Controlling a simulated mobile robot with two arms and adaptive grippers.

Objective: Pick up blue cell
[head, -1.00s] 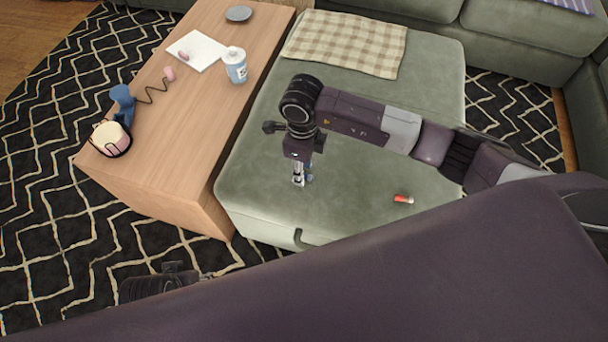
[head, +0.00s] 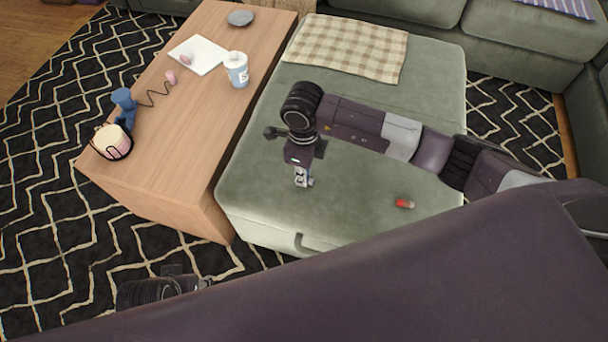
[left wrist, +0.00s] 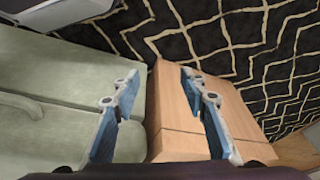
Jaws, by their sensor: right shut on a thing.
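My right gripper (head: 303,183) points down at the green ottoman (head: 260,205), low over its front part. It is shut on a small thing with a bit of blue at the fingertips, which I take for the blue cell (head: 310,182). The fingers hide most of it, and I cannot tell whether it still touches the cushion. My left gripper (left wrist: 157,85) is open and empty in the left wrist view, its two blue-padded fingers wide apart. In the head view it is mostly hidden behind my own arm at the lower left.
A red cell (head: 404,203) lies on the ottoman to the right. A checked blanket (head: 345,48) covers its back. The wooden table (head: 175,150) at left holds a white cup (head: 236,70), a blue handset (head: 124,100), a basket (head: 111,140), paper and a grey plate (head: 240,18).

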